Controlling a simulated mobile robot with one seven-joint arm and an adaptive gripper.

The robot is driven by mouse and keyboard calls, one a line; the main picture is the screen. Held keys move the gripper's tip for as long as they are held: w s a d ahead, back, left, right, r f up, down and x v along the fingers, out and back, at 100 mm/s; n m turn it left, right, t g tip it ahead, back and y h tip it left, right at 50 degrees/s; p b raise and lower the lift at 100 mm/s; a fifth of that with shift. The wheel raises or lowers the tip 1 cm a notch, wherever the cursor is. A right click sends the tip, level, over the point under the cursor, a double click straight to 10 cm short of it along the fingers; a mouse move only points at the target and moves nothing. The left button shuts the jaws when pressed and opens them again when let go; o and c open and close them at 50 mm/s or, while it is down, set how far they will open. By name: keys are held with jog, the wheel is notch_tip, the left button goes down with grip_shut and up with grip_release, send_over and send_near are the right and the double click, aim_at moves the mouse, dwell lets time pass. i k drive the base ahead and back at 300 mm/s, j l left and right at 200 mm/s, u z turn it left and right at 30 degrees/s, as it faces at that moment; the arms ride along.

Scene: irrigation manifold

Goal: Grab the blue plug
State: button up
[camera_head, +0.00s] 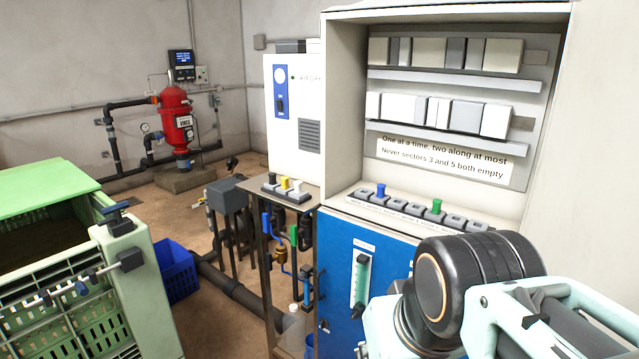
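The blue plug (380,190) stands upright in a row of grey sockets on the ledge inside the open cabinet. It sits toward the left end of the row. A green plug (436,206) stands in the same socket strip (408,207), farther right, with empty sockets between and beyond them. My arm fills the lower right corner, in front of and below the ledge, as a black joint and pale mint links. My gripper's fingertips cannot be made out in this view. Nothing covers the blue plug.
A label above the ledge reads "One at a time, two along at most / Never sectors 3 and 5 both empty". A block (286,189) with black and yellow plugs sits on the small table left of the cabinet. A green crate (60,290) stands at left.

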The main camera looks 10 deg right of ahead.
aim_at(381, 188)
jog(key=i+j, duration=0.2)
jog(key=i, duration=0.3)
jog(key=i+j, duration=0.2)
jog(key=i, duration=0.3)
jog(key=i+j+z, duration=0.15)
jog(key=i, duration=0.25)
jog(key=i+j+z, duration=0.15)
jog(key=i+j, duration=0.15)
jog(key=i+z, duration=0.1)
jog(key=z, duration=1.2)
